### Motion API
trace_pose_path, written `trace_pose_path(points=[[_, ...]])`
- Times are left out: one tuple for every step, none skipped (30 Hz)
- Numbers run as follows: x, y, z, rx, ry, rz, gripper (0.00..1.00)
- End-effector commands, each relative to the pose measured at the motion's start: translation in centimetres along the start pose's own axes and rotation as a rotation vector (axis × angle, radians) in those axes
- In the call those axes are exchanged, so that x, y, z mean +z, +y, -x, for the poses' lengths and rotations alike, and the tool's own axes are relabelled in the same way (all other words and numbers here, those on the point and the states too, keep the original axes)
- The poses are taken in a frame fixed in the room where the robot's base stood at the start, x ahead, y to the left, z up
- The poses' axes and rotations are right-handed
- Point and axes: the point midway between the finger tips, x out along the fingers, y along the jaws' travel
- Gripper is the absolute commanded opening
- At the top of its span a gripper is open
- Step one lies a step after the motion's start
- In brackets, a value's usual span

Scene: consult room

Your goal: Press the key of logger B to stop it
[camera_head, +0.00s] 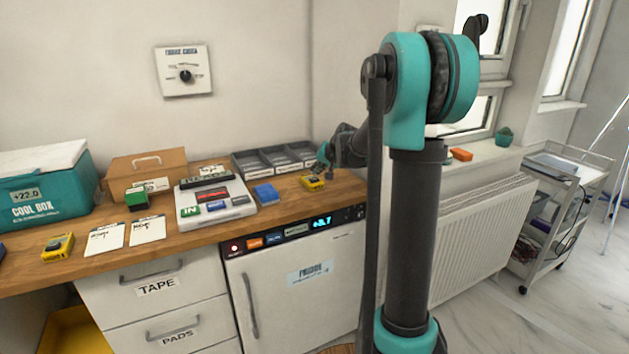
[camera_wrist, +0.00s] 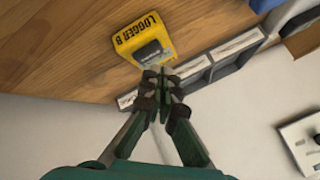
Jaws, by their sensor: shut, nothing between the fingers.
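Logger B (camera_wrist: 138,36), a yellow box with a black "LOGGER B" label and a dark grey patch, lies on the wooden counter. In the head view logger B (camera_head: 312,183) is near the counter's right end. My gripper (camera_wrist: 163,72) is shut and empty, its fingertips beside the logger's grey patch in the wrist view. In the head view my gripper (camera_head: 325,168) is just above and right of the logger, partly hidden by my arm. I cannot tell whether the tips touch it.
A grey divided tray (camera_head: 272,160) stands behind the logger against the wall. A blue block (camera_head: 266,194) and a labelled tray (camera_head: 214,211) are to its left. Another yellow device (camera_head: 57,247) lies far left, near the teal cool box (camera_head: 48,197). A white fridge (camera_head: 300,290) is below.

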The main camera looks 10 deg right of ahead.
Motion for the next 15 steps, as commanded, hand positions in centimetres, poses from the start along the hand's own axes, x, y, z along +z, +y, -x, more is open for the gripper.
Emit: trace_pose_path(points=[[0.0, 0.0, 0.0, 0.0, 0.0, 0.0, 0.0], [0.0, 0.0, 0.0, 0.0, 0.0, 0.0, 0.0], [0.0, 0.0, 0.0, 0.0, 0.0, 0.0, 0.0], [0.0, 0.0, 0.0, 0.0, 0.0, 0.0, 0.0], [0.0, 0.0, 0.0, 0.0, 0.0, 0.0, 0.0], [0.01, 0.01, -0.02, 0.0, 0.0, 0.0, 0.0], [0.03, 0.03, -0.05, 0.0, 0.0, 0.0, 0.0], [0.05, 0.05, -0.08, 0.0, 0.0, 0.0, 0.0], [0.1, 0.1, -0.15, 0.0, 0.0, 0.0, 0.0], [0.15, 0.15, -0.21, 0.0, 0.0, 0.0, 0.0], [0.2, 0.2, -0.28, 0.0, 0.0, 0.0, 0.0], [0.27, 0.27, -0.38, 0.0, 0.0, 0.0, 0.0], [0.33, 0.33, -0.46, 0.0, 0.0, 0.0, 0.0], [0.37, 0.37, -0.52, 0.0, 0.0, 0.0, 0.0], [0.41, 0.41, -0.57, 0.0, 0.0, 0.0, 0.0]])
